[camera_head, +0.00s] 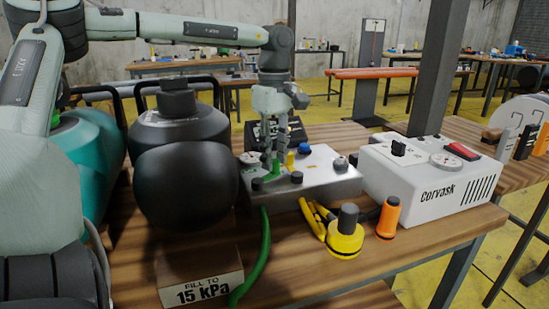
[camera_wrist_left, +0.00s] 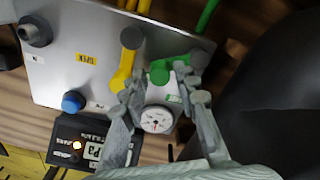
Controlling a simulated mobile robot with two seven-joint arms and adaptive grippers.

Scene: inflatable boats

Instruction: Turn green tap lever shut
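The green tap lever (camera_wrist_left: 161,72) shows in the left wrist view between my left gripper's fingers; in the head view a bit of green (camera_head: 276,166) shows at the fingertips. My left gripper (camera_head: 270,164) points down over the box's left part. In the left wrist view its two fingers (camera_wrist_left: 167,83) are apart. Contact with the lever cannot be told. A yellow tap lever (camera_wrist_left: 123,72) lies just beside the left finger. A round gauge (camera_wrist_left: 156,119) sits between the fingers.
A white Corvask unit (camera_head: 428,177) stands at right. A yellow fitting (camera_head: 345,237) and an orange one (camera_head: 388,217) lie in front.

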